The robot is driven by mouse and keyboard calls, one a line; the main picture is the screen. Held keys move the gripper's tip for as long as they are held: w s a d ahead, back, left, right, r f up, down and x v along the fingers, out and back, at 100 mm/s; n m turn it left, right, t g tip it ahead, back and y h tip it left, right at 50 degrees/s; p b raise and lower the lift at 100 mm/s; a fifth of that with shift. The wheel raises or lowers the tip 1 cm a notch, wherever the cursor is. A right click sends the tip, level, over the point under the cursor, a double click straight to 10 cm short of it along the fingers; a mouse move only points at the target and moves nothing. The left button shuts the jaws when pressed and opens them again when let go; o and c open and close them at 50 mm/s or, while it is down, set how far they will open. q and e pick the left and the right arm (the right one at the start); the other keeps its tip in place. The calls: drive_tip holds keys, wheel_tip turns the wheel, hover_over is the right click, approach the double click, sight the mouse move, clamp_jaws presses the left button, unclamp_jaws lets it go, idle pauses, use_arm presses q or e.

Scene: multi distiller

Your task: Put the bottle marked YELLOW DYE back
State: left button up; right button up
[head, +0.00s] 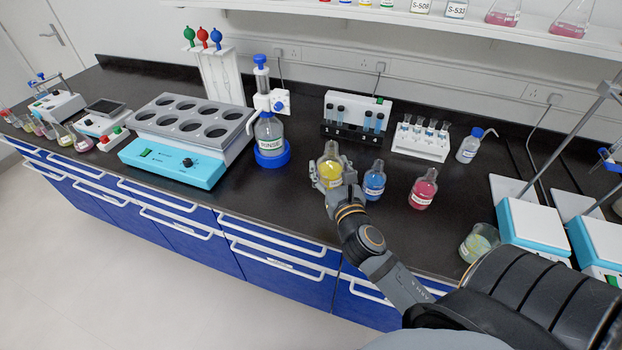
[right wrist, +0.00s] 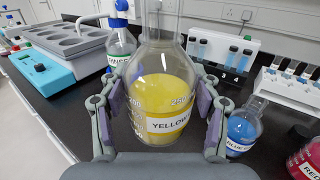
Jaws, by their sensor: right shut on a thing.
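The yellow dye bottle (head: 330,169) is a clear bottle with yellow liquid and a white label. It also shows large in the right wrist view (right wrist: 160,100), where the label reads YELLOW. My right gripper (head: 331,180) is shut on it, with a finger pad on each side of its body. The bottle looks upright at the left end of a row with the blue dye bottle (head: 374,181) and the red dye bottle (head: 423,190). I cannot tell whether its base touches the bench. My left gripper is not in view.
A rinse bottle (head: 268,133) in a blue-ringed dispenser stands to the left. Behind are a numbered tube rack (head: 357,112) and a white rack (head: 421,141). A beaker (head: 479,242) stands right of my arm. Dark bench (head: 290,205) is clear left of the yellow bottle.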

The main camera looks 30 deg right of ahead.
drive_tip(key=shift+w+d+f+b, duration=0.75)
drive_tip(key=shift+w+d+f, duration=0.35)
drive_tip(key=shift+w+f, duration=1)
drive_tip(key=shift+w+d+f+b, duration=0.8)
drive_tip(key=shift+w+d+f, duration=0.35)
drive_tip(key=shift+w+f, duration=0.9)
drive_tip(key=shift+w+d+f+b, duration=0.75)
drive_tip(key=shift+w+d+f, duration=0.35)
drive_tip(key=shift+w+f, duration=0.95)
drive_tip(key=shift+s+f, duration=0.15)
drive_tip(key=shift+s, duration=0.1)
drive_tip(key=shift+f, duration=0.15)
drive_tip(key=o, duration=1.6)
drive_tip(key=shift+c, duration=0.2)
